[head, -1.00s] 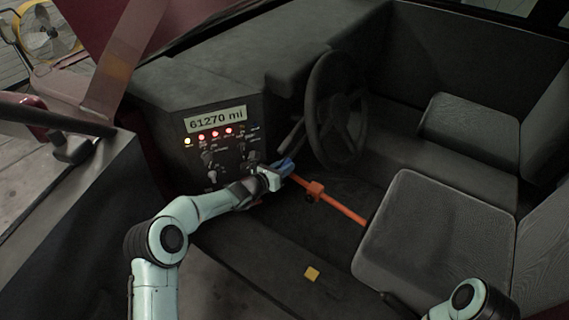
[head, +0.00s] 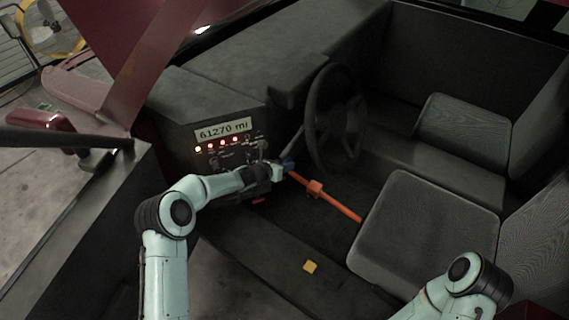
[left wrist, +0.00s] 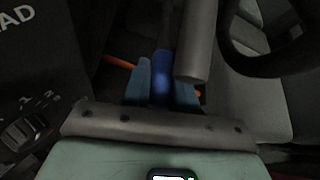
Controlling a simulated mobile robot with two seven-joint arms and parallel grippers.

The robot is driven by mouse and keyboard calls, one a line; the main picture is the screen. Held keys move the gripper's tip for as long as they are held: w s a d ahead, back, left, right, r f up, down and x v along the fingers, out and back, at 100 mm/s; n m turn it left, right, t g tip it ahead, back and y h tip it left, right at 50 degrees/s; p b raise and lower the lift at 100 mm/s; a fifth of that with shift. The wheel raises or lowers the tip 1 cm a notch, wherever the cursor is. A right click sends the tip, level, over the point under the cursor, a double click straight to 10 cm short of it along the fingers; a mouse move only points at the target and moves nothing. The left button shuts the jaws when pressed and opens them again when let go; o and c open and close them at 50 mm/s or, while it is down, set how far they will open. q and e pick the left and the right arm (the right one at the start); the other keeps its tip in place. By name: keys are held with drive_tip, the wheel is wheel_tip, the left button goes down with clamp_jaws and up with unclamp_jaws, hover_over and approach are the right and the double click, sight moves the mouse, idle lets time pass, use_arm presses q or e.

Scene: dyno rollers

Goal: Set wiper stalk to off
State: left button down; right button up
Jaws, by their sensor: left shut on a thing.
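The stalk (head: 297,139) slants down from beside the steering wheel (head: 334,118), and its lower end meets my left gripper (head: 287,163). In the left wrist view, the blue fingers of my left gripper (left wrist: 162,88) are shut on a dark, blue-lit bar, which I take to be the wiper stalk (left wrist: 165,42). A thick grey rod (left wrist: 198,40) lies just right of it and overlaps the right finger. Any markings on the stalk are too dark to read. My right arm shows at the lower right, but its gripper is out of view.
The dashboard panel (head: 222,131) with a mileage display, lit lamps and knobs stands left of the gripper. An orange lever (head: 340,208) runs right of the gripper toward the seat (head: 425,235). A yellow block (head: 310,267) lies on the dark surface in front.

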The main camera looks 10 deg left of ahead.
use_arm(q)
drive_tip(key=shift+r, duration=0.1)
drive_tip(key=c, duration=1)
unclamp_jaws()
use_arm(e)
drive_tip(key=shift+f, duration=0.1)
use_arm(q)
drive_tip(key=shift+s+a, duration=0.15)
drive_tip(key=shift+s, duration=0.05)
drive_tip(key=b+v, duration=0.2)
drive_tip(key=v, duration=1.1)
drive_tip(key=shift+b, duration=0.4)
use_arm(e)
drive_tip(key=f, duration=0.1)
drive_tip(key=s+f, duration=0.1)
drive_tip(key=f, duration=0.1)
drive_tip(key=shift+s, duration=0.25)
